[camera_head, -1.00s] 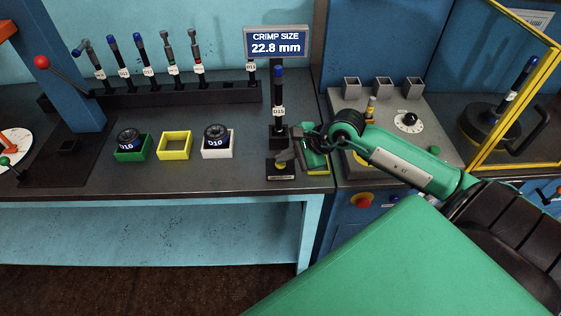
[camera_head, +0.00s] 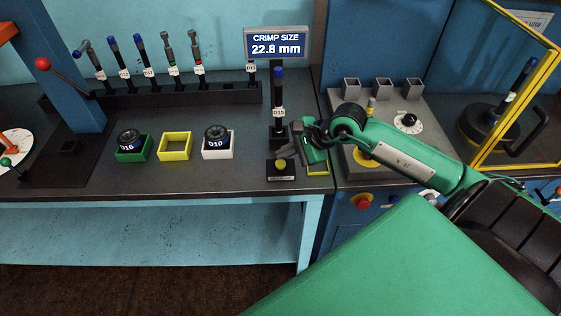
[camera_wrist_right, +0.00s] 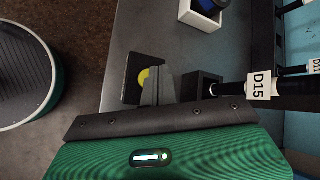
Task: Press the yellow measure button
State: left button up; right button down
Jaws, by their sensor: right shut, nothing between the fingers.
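The yellow measure button (camera_head: 281,164) sits on a small dark box at the bench's front right edge. It also shows in the right wrist view (camera_wrist_right: 143,78), partly covered by the fingers. My right gripper (camera_head: 285,152) is shut and empty, with its fingertips just behind and above the button; I see a small gap in the head view. In the wrist view the shut fingers (camera_wrist_right: 158,85) point past the button's right side. The display (camera_head: 277,43) reads CRIMP SIZE 22.8 mm. My left gripper is out of view.
A hose labelled D15 (camera_head: 278,100) stands upright in a holder behind the button. Green (camera_head: 133,154), yellow (camera_head: 175,147) and white (camera_head: 217,150) trays lie to the left; the green and white ones hold dark rings. The bench between the white tray and button is clear.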

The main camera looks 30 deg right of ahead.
aim_at(285, 164)
jog(key=shift+r+p, duration=0.7)
jog(key=shift+r, duration=1.65)
jog(key=shift+a, duration=0.1)
